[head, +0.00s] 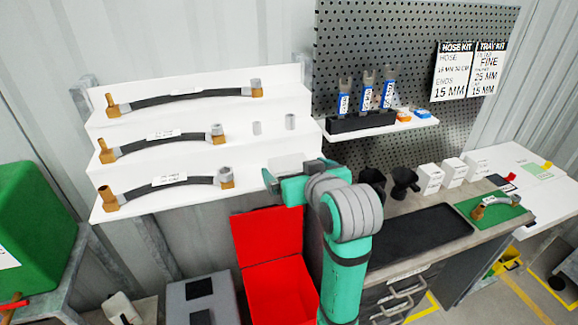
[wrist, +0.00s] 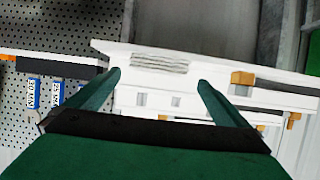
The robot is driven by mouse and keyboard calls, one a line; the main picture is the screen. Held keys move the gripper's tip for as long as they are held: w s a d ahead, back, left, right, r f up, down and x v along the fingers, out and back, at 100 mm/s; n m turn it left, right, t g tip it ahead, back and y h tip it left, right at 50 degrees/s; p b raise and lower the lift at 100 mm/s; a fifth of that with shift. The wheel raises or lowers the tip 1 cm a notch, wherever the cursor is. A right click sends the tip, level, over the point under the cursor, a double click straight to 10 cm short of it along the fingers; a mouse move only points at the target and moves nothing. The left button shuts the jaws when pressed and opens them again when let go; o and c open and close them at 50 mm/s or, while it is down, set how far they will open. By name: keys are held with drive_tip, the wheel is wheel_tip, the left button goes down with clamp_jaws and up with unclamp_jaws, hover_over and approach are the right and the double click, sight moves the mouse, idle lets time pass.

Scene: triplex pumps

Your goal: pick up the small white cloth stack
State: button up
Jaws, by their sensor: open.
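The small white cloth stack (wrist: 160,62) lies on the white stepped shelf (wrist: 225,100), showing as thin layered folds in the wrist view. In the head view the stack (head: 288,163) shows as a pale block at the right end of the lowest step, partly hidden by my gripper. My gripper (wrist: 159,79) is open and empty, its two green fingers spread wide. The stack appears between and beyond the fingertips in the wrist view. In the head view my gripper (head: 285,178) is close in front of it. I cannot tell whether they touch.
Several hoses with brass ends, such as the lowest hose (head: 165,188), lie on the steps to the left. Two small grey cylinders (head: 273,125) stand on the middle step. A red bin (head: 272,235) is below. A black tray (head: 415,233) lies on the right bench.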

sight(291, 165)
drive_tip(key=shift+x, duration=2.35)
drive_tip(key=shift+d+f, duration=0.15)
drive_tip(key=shift+d, duration=0.05)
drive_tip(key=c, duration=1.2)
